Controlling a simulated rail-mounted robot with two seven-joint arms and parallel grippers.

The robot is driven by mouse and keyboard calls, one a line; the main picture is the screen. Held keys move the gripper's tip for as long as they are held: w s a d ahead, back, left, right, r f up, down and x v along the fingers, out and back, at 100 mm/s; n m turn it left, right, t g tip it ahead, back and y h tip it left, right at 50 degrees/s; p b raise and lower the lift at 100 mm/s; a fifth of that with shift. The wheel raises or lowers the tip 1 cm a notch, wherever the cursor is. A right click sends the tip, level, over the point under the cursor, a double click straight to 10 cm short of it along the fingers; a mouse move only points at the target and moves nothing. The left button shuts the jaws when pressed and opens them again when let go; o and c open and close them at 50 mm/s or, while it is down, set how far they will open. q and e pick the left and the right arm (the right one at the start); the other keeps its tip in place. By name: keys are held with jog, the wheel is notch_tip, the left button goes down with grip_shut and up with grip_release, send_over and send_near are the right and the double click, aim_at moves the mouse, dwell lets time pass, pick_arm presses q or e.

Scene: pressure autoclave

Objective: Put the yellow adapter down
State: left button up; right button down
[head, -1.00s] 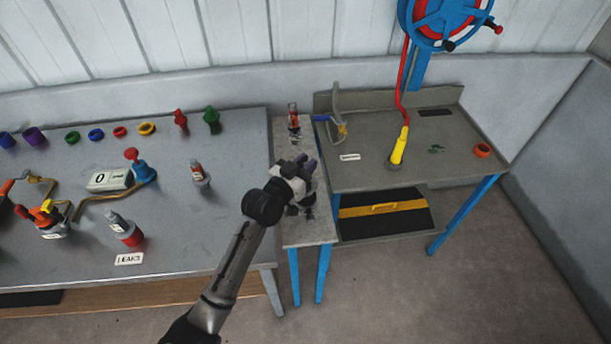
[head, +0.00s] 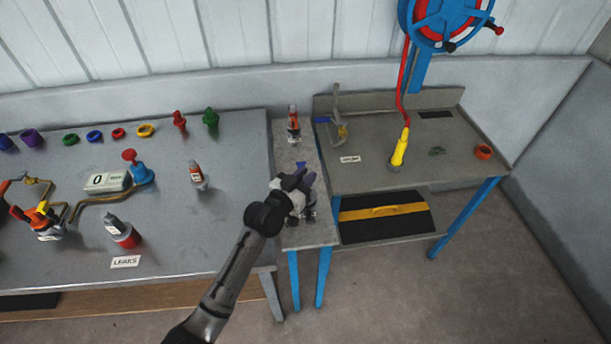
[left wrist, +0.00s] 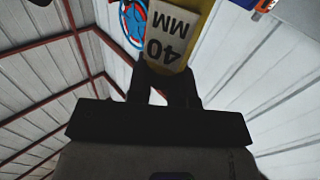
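The yellow adapter (left wrist: 190,35) shows up close in the left wrist view, with a white label reading 40 MM, upside down in the picture. Its narrow, shaded end lies between the two dark fingers of my left gripper (left wrist: 166,85), which look shut on it. In the head view my left gripper (head: 298,182) is above the narrow grey side table (head: 286,152). The adapter cannot be made out there, and the gripper hides what is directly behind it. Whether the adapter touches the table cannot be told. My right gripper is not in view.
A red-labelled bottle (head: 293,122) stands at the back of the side table. The right bench (head: 370,178) holds a yellow nozzle (head: 400,147) on a red hose and an orange ring (head: 483,152). The left workbench (head: 190,235) carries several rings, fittings and bottles.

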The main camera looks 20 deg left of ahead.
pick_arm(q)
jog(key=o, duration=0.4)
jog(key=shift+r, duration=0.1)
jog(key=shift+r, duration=0.3)
jog(key=shift+s+a+f+p, duration=0.1)
jog(key=shift+s+a+p, duration=0.05)
jog(key=shift+s+p, duration=0.2)
jog(key=shift+p+v, duration=0.65)
jog(key=shift+v, duration=4.95)
